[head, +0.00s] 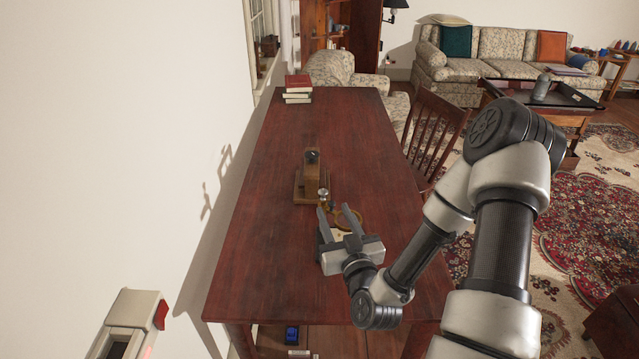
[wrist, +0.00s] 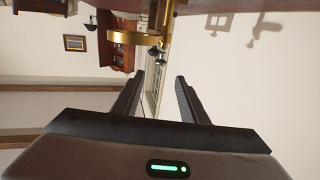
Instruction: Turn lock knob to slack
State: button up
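A wooden and brass instrument (head: 309,180) stands on the dark red table. On its near side is a small round metal knob (head: 323,194), which may be the lock knob; I cannot read any marking on it. Contact with the knob does not show.
The table (head: 268,230) is clear around the instrument. Red and white books (head: 298,88) lie at its far left corner. A white wall (head: 150,120) runs along the left side, and a wooden chair (head: 433,130) stands at the right edge.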

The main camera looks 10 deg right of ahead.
aim_at(323, 195)
jog(key=w+a+b, duration=0.1)
jog(key=w+b, duration=1)
jog(key=w, duration=0.3)
jog(key=shift+f, duration=0.1)
grip_shut()
